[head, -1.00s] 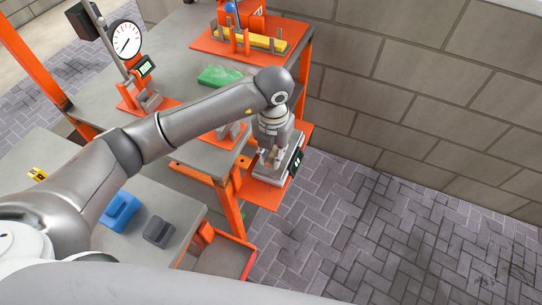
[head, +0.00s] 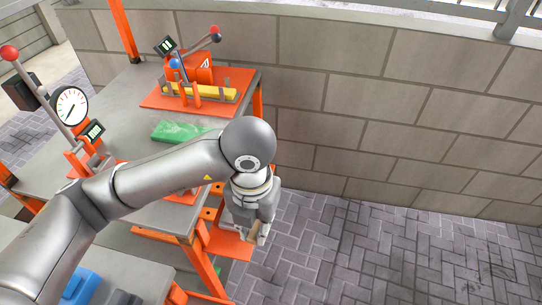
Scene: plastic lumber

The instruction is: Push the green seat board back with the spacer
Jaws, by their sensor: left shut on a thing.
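My left gripper (head: 256,234) hangs at the right side of the bench, above or beside a low orange shelf (head: 229,245). It points down and is shut on a small tan piece (head: 253,229), mostly hidden by the fingers; I cannot tell if this is the spacer. A green block (head: 177,131) lies on the grey bench top, behind my left forearm and apart from the gripper. I cannot tell whether it is the green seat board. My right gripper is not in view.
An orange fixture (head: 190,72) with a yellow bar (head: 211,92) stands at the bench's back. A dial gauge (head: 71,106) stands at left. A blue block (head: 80,285) lies at lower left. A block wall (head: 400,110) closes the back; the paved floor (head: 360,240) at right is clear.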

